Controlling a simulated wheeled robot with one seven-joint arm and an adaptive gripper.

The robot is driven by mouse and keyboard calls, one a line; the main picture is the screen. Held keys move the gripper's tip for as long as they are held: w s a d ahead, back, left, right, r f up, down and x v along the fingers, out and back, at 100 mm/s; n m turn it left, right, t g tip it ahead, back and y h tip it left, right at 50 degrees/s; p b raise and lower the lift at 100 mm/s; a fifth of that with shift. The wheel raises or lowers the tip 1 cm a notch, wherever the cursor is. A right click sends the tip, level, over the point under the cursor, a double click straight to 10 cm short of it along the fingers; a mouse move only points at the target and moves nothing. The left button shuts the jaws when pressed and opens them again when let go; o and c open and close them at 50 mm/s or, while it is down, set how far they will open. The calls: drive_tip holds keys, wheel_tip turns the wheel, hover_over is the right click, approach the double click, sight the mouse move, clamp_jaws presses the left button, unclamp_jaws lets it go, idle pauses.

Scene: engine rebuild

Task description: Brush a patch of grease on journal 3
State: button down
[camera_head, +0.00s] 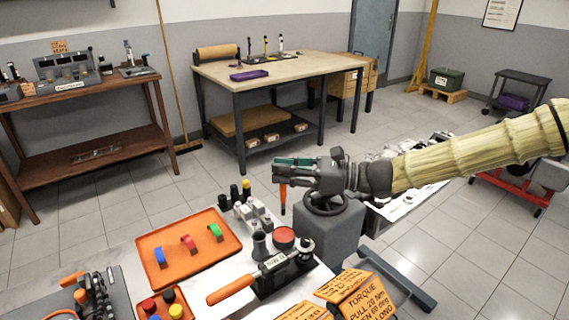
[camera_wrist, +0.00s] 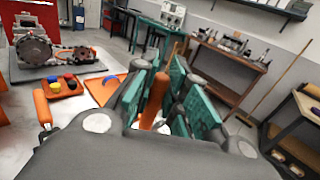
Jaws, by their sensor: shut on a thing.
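My gripper (camera_head: 280,162) is shut on an orange-handled tool (camera_head: 283,198), which hangs down from the fingers. In the wrist view the orange handle (camera_wrist: 155,98) stands between the green finger pads. I cannot see its tip clearly, so I cannot tell whether it is the brush or bears grease. The gripper is in the air above the back of the white bench, apart from the things on it. Dark metal engine parts (camera_head: 94,296) lie at the lower left edge; a metal assembly (camera_wrist: 70,56) shows on a grey mat in the wrist view. I cannot pick out journal 3.
An orange tray (camera_head: 150,279) holds blue, red and green curved pieces. A red-topped round tin (camera_head: 284,237), an orange-handled torque wrench (camera_head: 232,289) and orange signs (camera_head: 367,300) crowd the bench front. A grey block (camera_head: 325,232) stands below my wrist.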

sight(285, 192)
drive_tip(key=f+b, duration=0.2)
drive_tip(key=f, duration=0.1)
drive_tip(key=shift+s+a+f, duration=0.15)
drive_tip(key=shift+s, duration=0.05)
drive_tip(key=shift+f+b, duration=0.35)
drive_tip(key=shift+b, duration=0.05)
drive_tip(key=shift+s+f+b, duration=0.2)
drive_tip(key=shift+f+b, duration=0.4)
drive_tip(key=shift+f, duration=0.2)
drive_tip(key=shift+s+r, duration=0.1)
